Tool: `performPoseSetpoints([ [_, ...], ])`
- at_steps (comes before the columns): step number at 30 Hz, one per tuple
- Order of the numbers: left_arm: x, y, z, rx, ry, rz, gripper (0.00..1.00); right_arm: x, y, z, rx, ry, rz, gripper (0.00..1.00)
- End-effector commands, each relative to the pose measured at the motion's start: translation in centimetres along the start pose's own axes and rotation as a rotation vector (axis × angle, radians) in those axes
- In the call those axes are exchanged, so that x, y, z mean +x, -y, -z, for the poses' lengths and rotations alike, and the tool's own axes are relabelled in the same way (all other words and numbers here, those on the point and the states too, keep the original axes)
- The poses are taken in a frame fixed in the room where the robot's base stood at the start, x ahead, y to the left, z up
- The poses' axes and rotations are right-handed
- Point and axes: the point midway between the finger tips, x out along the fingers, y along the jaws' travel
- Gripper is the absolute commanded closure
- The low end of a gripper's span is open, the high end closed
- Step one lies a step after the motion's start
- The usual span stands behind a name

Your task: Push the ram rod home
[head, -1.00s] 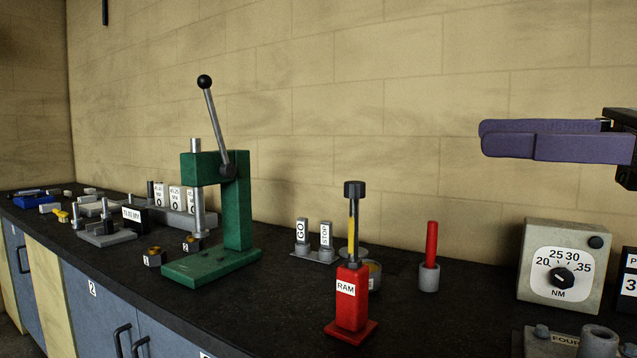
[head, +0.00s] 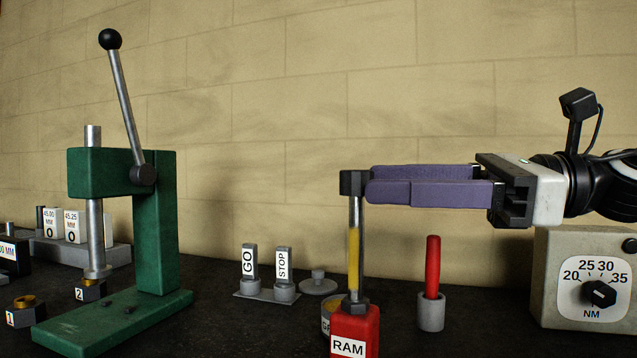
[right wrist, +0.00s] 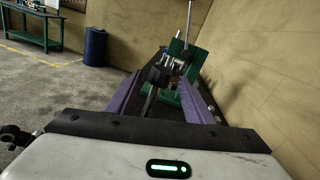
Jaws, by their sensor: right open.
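The ram is a red body (head: 356,328) labelled RAM. Its upright rod (head: 354,240) is steel with a yellow band and a dark cap (head: 352,184), and a long stretch of it stands out of the body. My right gripper (head: 372,186), with purple fingers, is level at cap height, its tips at the cap's right side. In the right wrist view the dark cap (right wrist: 157,76) shows at the far end of the gap between the spread fingers. I cannot tell whether they touch it. My left gripper is not in view.
A green press (head: 155,225) with a raised lever stands left. GO and STOP gauges (head: 265,280) stand behind the ram's left. A red rod in a grey holder (head: 431,285) is below my right fingers. A torque dial box (head: 590,280) stands right. The wall is behind.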

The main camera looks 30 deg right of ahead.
Motion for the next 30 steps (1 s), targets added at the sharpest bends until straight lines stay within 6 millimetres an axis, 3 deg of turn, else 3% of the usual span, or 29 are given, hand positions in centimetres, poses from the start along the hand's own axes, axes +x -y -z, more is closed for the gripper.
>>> performPoseSetpoints([
  [3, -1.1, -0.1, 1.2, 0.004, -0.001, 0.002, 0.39, 2.1, 0.0, -0.4, 0.007, -0.004, -0.006, 0.53],
  [12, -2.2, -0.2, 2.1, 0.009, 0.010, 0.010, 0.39, 6.1, 0.0, -0.3, 0.006, -0.003, -0.004, 0.53],
  [21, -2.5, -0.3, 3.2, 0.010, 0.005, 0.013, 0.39, 8.0, 0.0, -0.1, 0.003, -0.002, -0.001, 0.53],
  [30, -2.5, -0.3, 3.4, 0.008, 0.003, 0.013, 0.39, 8.3, 0.0, 0.0, 0.001, 0.000, 0.000, 0.53],
])
